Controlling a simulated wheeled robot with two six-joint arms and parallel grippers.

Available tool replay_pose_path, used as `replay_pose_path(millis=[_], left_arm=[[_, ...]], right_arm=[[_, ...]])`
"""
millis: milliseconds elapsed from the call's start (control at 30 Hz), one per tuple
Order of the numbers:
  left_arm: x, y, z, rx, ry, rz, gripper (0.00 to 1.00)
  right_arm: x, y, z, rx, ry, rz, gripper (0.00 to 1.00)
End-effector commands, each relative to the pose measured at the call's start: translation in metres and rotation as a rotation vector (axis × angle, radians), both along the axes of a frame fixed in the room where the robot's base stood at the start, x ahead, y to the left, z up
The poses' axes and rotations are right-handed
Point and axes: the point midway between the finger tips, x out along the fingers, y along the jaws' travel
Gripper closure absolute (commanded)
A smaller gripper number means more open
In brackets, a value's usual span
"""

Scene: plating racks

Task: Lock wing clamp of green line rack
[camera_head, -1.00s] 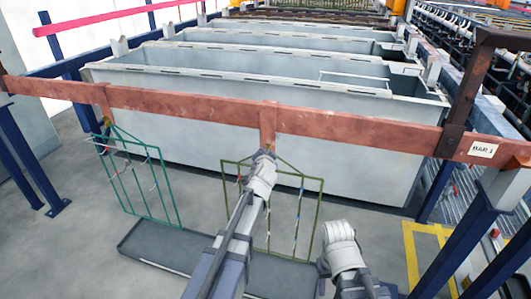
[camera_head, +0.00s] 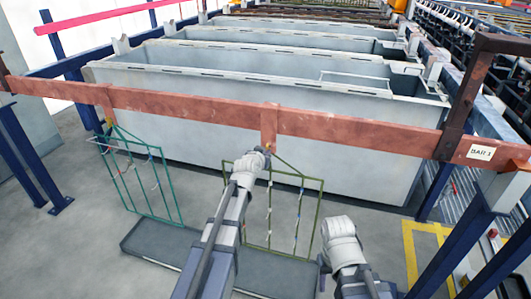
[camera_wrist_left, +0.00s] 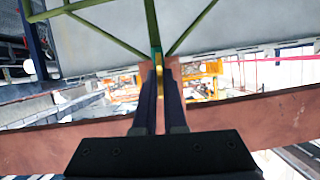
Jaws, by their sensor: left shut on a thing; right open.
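Two racks hang from a long copper-coloured bar (camera_head: 200,108): a teal-green one (camera_head: 160,185) on the left and an olive-green one (camera_head: 322,210) near the middle. My left gripper (camera_head: 266,151) is at the olive-green rack's top, just below the bar's hanger. In the left wrist view, my left gripper (camera_wrist_left: 160,85) is shut on a small brass-yellow wing clamp (camera_wrist_left: 158,72) where the olive-green rods (camera_wrist_left: 152,25) meet. The fingers hide most of the clamp, so its turn cannot be told. My right gripper (camera_head: 338,235) is low at the right, away from the rack; its fingers are hard to make out.
A grey drip tray (camera_head: 160,250) lies on the floor under the racks. Grey tanks (camera_head: 250,85) stand in rows behind the bar. Blue posts (camera_head: 35,160) flank the area. A yellow floor marking (camera_head: 425,240) is at the right.

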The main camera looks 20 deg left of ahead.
Motion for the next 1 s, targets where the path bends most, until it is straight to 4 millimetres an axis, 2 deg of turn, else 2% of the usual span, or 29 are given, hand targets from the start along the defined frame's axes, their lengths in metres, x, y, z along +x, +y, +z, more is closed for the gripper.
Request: replay_pose_path(millis=[300,767,800,1000], left_arm=[[-0.0004,0.0004,-0.0005,-0.088,0.006,-0.001,1.00],[-0.0004,0.0005,-0.0004,-0.100,0.007,-0.001,1.00],[-0.0004,0.0005,-0.0004,-0.100,0.007,-0.001,0.88],[-0.0002,0.0005,-0.0002,-0.098,0.006,0.000,0.65]], right_arm=[[0.0000,0.0000,0.0005,0.000,0.000,0.000,0.50],[0.0000,0.0000,0.0006,0.000,0.000,0.000,0.50],[0.0000,0.0000,0.0006,0.000,0.000,0.000,0.50],[0.0000,0.0000,0.0006,0.000,0.000,0.000,0.50]])
